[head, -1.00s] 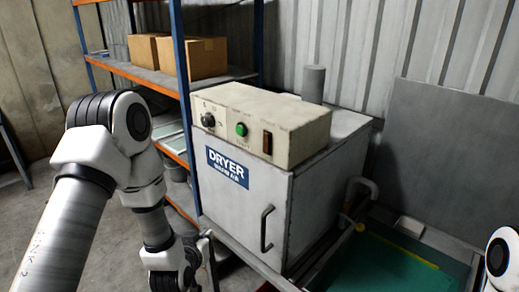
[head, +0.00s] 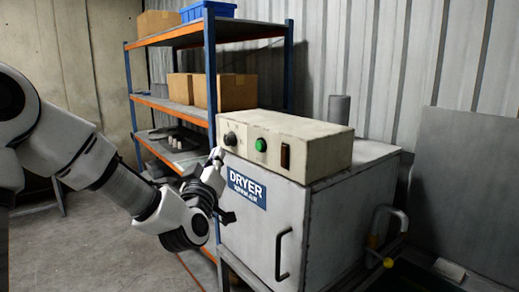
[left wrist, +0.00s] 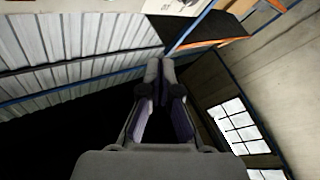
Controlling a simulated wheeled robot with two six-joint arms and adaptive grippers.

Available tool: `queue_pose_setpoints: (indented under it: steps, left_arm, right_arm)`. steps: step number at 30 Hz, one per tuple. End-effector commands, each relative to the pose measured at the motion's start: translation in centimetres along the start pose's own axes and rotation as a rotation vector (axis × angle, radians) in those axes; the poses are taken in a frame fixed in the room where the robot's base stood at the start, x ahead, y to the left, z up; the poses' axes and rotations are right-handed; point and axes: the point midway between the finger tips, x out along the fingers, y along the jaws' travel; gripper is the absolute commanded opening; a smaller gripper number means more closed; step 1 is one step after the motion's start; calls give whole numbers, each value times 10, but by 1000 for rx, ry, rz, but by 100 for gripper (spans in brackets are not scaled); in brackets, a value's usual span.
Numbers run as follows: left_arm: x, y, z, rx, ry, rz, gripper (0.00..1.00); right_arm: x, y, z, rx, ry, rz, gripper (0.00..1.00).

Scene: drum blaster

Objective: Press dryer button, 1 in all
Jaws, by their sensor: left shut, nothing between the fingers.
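The dryer (head: 265,235) is a grey-white cabinet with a blue "DRYER" label and a dark door handle. Its beige control box (head: 320,150) on top carries a dark knob (head: 230,139), a round green button (head: 261,145) and a dark rectangular switch (head: 285,157). My left gripper (head: 217,155) is at the box's left front, below and left of the knob and apart from the green button. In the left wrist view its fingers (left wrist: 160,68) are closed together with nothing between them. The green button cannot be made out there. My right gripper is out of view.
A blue-and-orange shelf rack (head: 211,75) stands behind my left gripper, with cardboard boxes (head: 225,92) and a blue crate (head: 208,11). A grey cylinder (head: 339,108) stands behind the control box. Open floor (head: 85,240) lies left of the dryer.

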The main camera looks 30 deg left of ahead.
Motion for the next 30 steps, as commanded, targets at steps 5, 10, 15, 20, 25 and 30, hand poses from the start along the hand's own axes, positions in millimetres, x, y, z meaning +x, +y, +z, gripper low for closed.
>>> queue_pose_setpoints:
  steps: [5,10,15,20,25,30]
  left_arm:
    - [7,5,5,5,-2,0,0]
    - [22,18,17,6,-3,2,0]
    - [41,31,29,6,-2,2,0]
    - [54,39,40,4,-1,1,0]
    - [61,44,45,1,-2,0,0]
    - [61,44,46,0,-2,-1,0]
  right_arm:
    - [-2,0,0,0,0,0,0]
    - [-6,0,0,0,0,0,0]
    - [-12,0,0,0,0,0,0]
    - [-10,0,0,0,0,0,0]
    - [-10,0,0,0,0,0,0]
    - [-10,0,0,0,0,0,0]
